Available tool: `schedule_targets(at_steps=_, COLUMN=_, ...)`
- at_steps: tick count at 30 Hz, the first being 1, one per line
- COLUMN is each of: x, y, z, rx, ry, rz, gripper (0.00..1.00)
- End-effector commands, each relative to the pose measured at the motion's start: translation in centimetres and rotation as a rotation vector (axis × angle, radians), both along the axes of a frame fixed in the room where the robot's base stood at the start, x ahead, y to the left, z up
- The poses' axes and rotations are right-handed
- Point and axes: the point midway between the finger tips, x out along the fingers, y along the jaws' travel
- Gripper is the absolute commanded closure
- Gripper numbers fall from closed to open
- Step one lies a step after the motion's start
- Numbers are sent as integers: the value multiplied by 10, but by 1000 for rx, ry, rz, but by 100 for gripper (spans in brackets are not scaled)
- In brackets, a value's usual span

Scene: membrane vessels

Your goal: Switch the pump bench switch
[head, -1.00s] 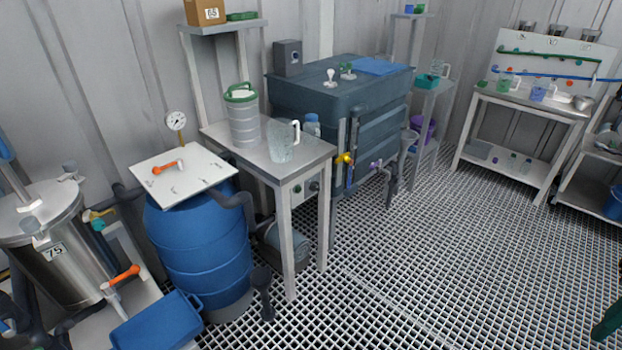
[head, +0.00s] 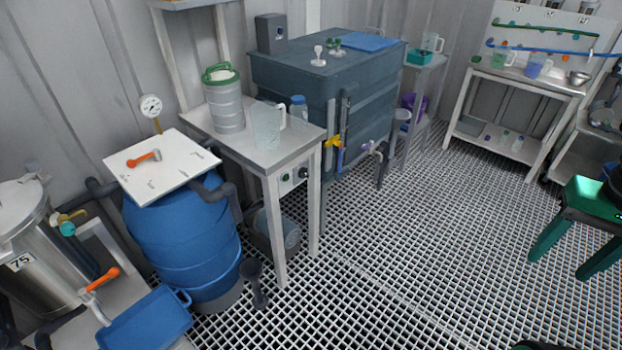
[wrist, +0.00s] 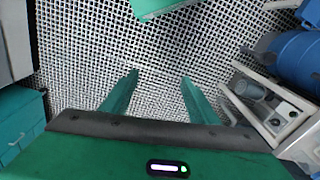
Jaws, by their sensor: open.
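The pump bench (head: 205,139) is a grey table with a jug and a ringed container on top. A pale control panel (head: 293,180) hangs under its front edge. The panel carries a dark round switch (head: 303,173) and a small green one beside it; their settings are too small to tell. A grey pump (head: 290,229) sits below the bench. My gripper (head: 560,264) has green fingers, open and empty, over the grating at the right, well apart from the bench. In the wrist view my gripper (wrist: 158,75) is open over bare grating, with the pump (wrist: 249,89) to its right.
A blue barrel (head: 185,245) with a white lid stands left of the bench. A dark tank (head: 290,85) with a yellow valve (head: 333,142) stands behind it to the right. Shelves (head: 525,83) stand at the back right. The grating floor (head: 400,230) before the bench is clear.

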Motion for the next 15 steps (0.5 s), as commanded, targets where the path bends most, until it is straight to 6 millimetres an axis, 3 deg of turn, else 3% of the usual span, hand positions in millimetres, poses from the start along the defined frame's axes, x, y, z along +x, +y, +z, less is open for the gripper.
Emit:
schedule_targets(at_steps=8, x=133, y=23, z=-22, rx=27, ry=-119, rz=266, gripper=45)
schedule_targets(at_steps=15, x=243, y=70, z=-58, rx=111, ry=-255, rz=470, gripper=45)
